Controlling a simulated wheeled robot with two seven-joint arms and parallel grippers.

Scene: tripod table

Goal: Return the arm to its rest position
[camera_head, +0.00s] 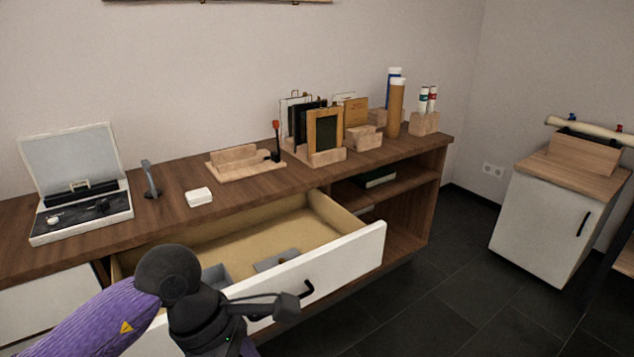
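My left arm (105,315), in a purple sleeve with black joints, comes in from the lower left of the head view. Its black end parts (285,307) are in front of the open drawer (345,258), close to the drawer's black handle (307,290). I cannot tell whether they touch the handle, and the fingers are not clear enough to tell whether they are open or shut. The drawer is pulled out and has grey trays (275,260) inside; my arm hides part of its front. My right gripper is not in view.
The wooden cabinet top (240,195) holds an open case (80,190), a small white box (199,197), a wooden holder (245,163), upright frames (325,135) and tubes (397,108). A white cabinet (545,220) stands at right. The dark floor (440,280) between is clear.

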